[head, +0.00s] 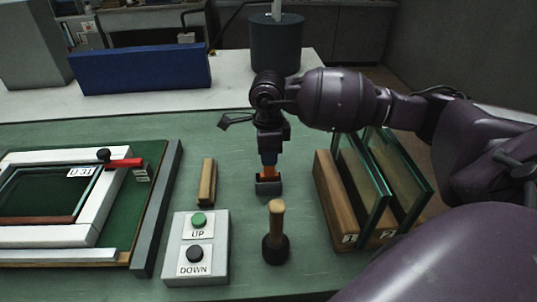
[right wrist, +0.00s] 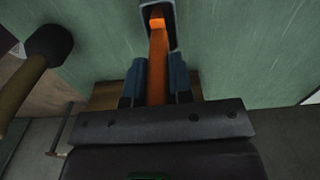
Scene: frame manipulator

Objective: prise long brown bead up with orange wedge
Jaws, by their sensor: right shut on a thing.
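My right gripper (head: 268,160) points down over the green table and is shut on the orange wedge (head: 267,174). In the right wrist view the blue fingers (right wrist: 160,78) stand on both sides of the orange wedge (right wrist: 158,60). The wedge's far end is at a dark grey holder (head: 268,188), within its raised rim. The long brown bead (head: 45,220) appears to be the brown strip along the near inner edge of the white frame (head: 90,222) at left, well away from the wedge. My left gripper is not in view.
A mallet (head: 276,228) stands near the holder. A control box (head: 198,270) with UP and DOWN buttons and a wooden block (head: 207,182) lie between frame and gripper. A rack with glass panes (head: 362,185) stands at right. A red-handled tool (head: 125,163) rests on the frame.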

